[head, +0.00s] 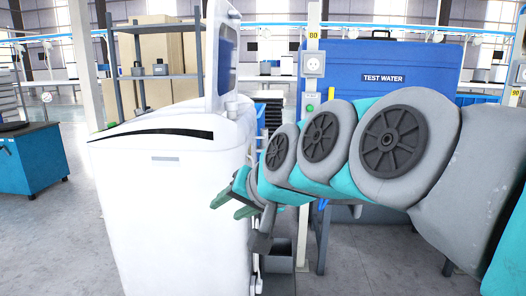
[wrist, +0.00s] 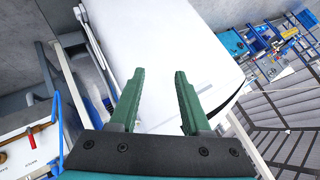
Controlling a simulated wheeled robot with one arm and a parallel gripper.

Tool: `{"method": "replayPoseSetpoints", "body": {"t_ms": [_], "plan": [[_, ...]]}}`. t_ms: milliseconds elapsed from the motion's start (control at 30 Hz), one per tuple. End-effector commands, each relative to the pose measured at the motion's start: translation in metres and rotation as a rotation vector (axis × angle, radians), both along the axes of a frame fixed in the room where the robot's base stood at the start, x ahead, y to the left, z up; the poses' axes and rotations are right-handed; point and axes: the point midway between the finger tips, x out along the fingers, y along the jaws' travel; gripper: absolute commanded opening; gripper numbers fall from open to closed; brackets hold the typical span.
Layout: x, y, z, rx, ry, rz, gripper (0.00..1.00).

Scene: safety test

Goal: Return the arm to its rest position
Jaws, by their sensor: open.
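My arm (head: 390,140) reaches in from the right of the head view, stretched out to the left. My gripper (head: 228,203) is at its end, close to the right side of a white machine (head: 165,195). In the wrist view my gripper (wrist: 158,100) has its two green fingers apart with nothing between them. The white machine (wrist: 190,50) lies beyond the fingertips there. I cannot tell whether the gripper touches it.
The white machine has a raised lid (head: 221,55). A blue tank marked TEST WATER (head: 385,60) stands behind my arm. A grey post with a socket (head: 313,65) is nearby. A blue cabinet (head: 35,160) is at the left. Open floor (head: 60,235) shows at the front left.

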Motion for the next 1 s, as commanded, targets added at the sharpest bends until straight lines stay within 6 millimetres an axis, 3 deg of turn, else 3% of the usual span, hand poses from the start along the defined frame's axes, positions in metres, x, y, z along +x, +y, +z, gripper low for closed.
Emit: {"method": "replayPoseSetpoints", "body": {"t_ms": [100,200,333,500,600,700,1000], "plan": [[-0.029,-0.041,-0.066,-0.152,0.131,0.007,0.47],[-0.062,-0.077,-0.116,-0.267,0.251,0.020,0.47],[-0.116,-0.123,-0.171,-0.399,0.421,0.043,0.47],[-0.189,-0.174,-0.220,-0.522,0.636,0.079,0.47],[-0.223,-0.192,-0.235,-0.566,0.730,0.099,0.47],[-0.243,-0.203,-0.242,-0.589,0.786,0.111,0.47],[-0.252,-0.208,-0.245,-0.600,0.810,0.118,0.47]]}}
